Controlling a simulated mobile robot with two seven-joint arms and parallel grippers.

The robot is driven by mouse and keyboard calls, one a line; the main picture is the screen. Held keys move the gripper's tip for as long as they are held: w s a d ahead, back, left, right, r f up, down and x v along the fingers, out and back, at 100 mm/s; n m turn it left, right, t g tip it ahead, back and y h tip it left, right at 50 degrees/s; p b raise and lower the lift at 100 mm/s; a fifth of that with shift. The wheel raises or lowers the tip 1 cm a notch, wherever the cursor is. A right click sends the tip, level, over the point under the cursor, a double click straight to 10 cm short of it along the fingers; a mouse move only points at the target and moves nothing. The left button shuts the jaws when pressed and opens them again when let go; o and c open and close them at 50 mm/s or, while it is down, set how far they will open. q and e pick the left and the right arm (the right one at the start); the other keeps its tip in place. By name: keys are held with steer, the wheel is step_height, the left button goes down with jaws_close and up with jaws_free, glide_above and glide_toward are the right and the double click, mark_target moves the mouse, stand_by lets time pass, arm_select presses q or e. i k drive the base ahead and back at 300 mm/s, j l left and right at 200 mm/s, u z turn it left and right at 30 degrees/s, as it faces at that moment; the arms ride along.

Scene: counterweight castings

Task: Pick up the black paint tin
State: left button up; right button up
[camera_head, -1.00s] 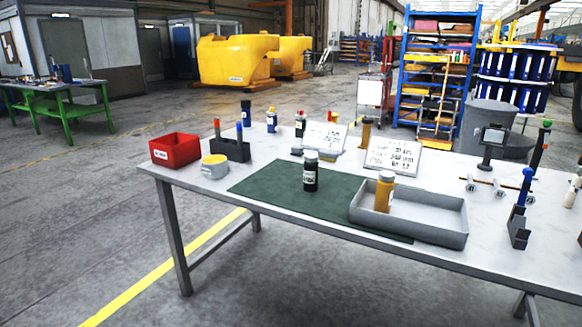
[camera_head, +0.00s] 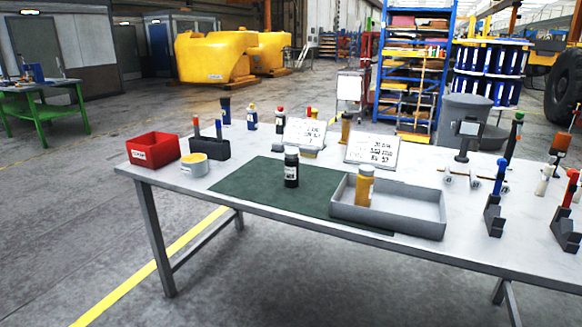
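A black bottle-shaped tin (camera_head: 291,170) with a white label and dark cap stands upright on the dark green mat (camera_head: 243,186) on the table. A yellow-ochre bottle (camera_head: 364,187) with a tan cap stands in the grey tray (camera_head: 412,223), right of the black tin. A darker container (camera_head: 225,112) stands at the back left of the table. Neither of my grippers is in view.
The grey table (camera_head: 160,174) also holds a red bin (camera_head: 153,150), a yellow-and-white tin (camera_head: 194,165), a dark marker holder (camera_head: 212,148), two sign boards (camera_head: 372,149) and several bottles at the back. Tool stands (camera_head: 494,217) are at the right. The floor in front is clear.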

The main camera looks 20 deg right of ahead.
mark_target(291, 166)
steer(key=i, duration=0.8)
steer(key=i+z, duration=0.35)
steer(key=i+j+z, duration=0.1)
steer(key=i+z, duration=0.25)
steer(key=k, duration=0.05)
